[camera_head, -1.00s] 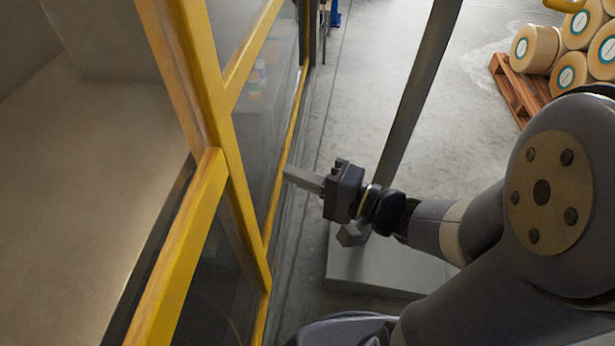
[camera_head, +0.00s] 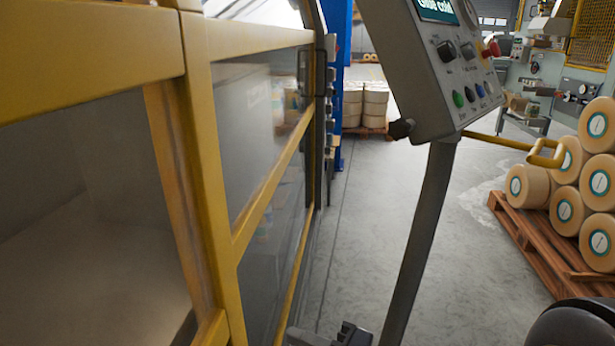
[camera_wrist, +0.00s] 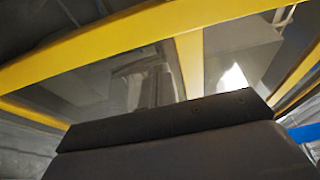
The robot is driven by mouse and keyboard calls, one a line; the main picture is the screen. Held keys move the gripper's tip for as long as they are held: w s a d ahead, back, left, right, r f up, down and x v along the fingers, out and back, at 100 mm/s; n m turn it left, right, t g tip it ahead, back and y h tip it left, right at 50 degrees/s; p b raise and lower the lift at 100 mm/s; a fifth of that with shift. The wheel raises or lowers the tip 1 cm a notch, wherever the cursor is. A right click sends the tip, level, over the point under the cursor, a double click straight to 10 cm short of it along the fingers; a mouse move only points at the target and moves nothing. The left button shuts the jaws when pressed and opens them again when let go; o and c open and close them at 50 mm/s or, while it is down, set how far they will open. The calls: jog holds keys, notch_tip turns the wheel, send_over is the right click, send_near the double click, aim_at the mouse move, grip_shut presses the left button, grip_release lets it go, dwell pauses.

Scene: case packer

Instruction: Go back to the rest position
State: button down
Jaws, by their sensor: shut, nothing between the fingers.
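My gripper (camera_head: 303,337) shows only in part at the bottom edge of the head view, beside the yellow-framed machine guard (camera_head: 205,150). Its fingers are shut with nothing between them, and they point left toward the guard. I cannot tell from this view how wide the gap to the guard is. In the wrist view my gripper (camera_wrist: 175,130) fills the lower middle as a dark block, with yellow guard bars (camera_wrist: 150,35) and clear panels beyond it. Most of my arm is out of the head view.
A grey control panel (camera_head: 430,75) stands on a slanted post (camera_head: 423,230) right of the guard. A wooden pallet (camera_head: 545,245) with several label rolls (camera_head: 570,210) is at the right. A blue column (camera_head: 345,80) stands farther back. The floor between is open.

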jog(key=x, duration=0.7)
jog(key=shift+a, duration=0.3)
jog(key=shift+s, duration=0.15)
